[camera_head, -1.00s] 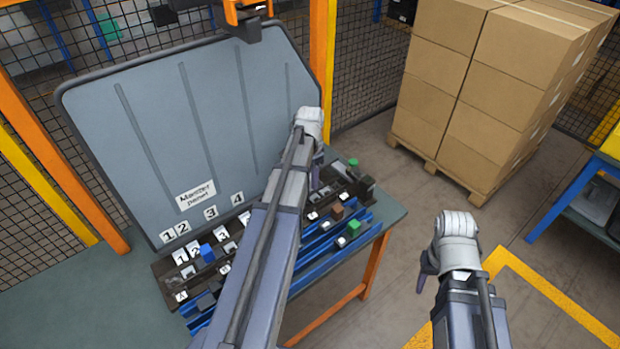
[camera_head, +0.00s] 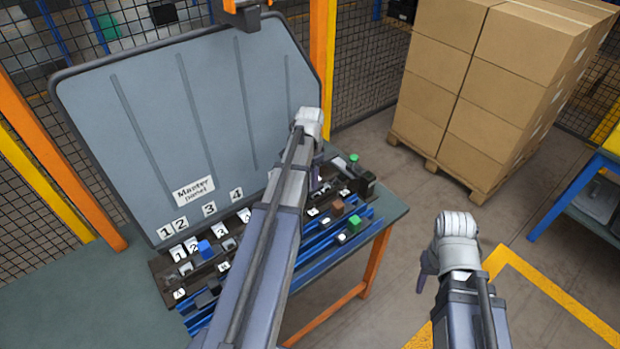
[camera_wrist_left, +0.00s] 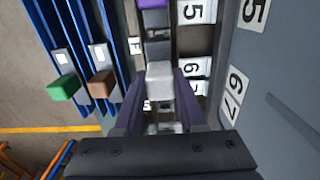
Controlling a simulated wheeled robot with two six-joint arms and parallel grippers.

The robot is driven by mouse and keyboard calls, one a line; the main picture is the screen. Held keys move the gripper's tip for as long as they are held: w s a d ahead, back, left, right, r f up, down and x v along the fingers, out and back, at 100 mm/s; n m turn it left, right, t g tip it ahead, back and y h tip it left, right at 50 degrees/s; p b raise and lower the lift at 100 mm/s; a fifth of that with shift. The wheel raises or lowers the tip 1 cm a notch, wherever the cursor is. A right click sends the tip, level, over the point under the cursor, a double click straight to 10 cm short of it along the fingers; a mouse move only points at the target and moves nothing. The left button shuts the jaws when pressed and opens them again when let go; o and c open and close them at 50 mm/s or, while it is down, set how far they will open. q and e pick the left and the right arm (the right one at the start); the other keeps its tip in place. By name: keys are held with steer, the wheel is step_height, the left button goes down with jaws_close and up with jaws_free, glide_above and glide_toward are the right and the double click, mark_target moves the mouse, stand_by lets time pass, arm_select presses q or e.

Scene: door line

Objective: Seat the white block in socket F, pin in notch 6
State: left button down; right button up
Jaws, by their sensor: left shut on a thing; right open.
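My left gripper (camera_wrist_left: 163,102) is shut on the white block (camera_wrist_left: 159,82), which shows pale grey-white between its purple fingers in the left wrist view. The block is over the dark socket rail, beside a tag with a 6 (camera_wrist_left: 193,68). Whether it touches a socket is hidden. Small letter tags run along the rail's other side; the letter near the block is too small to read surely. In the head view my left arm covers much of the rail and its gripper (camera_head: 318,172) is partly hidden. My right gripper (camera_head: 428,272) is open, away from the bench.
Blue channels hold a green block (camera_wrist_left: 64,88) and a brown block (camera_wrist_left: 102,84). A blue block (camera_head: 205,249) stands at the rail's near left. The grey master panel (camera_head: 170,130) rises behind the rail. Boxes (camera_head: 480,75) stand on a pallet at right; floor between is clear.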

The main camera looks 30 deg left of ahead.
arm_select(q)
steer(key=shift+f+b, duration=1.35)
steer(key=shift+f, duration=0.25)
steer(key=shift+c, duration=2)
jaws_free()
steer(key=shift+r, duration=0.2)
step_height(320, 180, up, 8)
steer(key=p, duration=0.7)
steer(key=shift+f+p, duration=0.25)
steer(key=shift+p, duration=0.15)
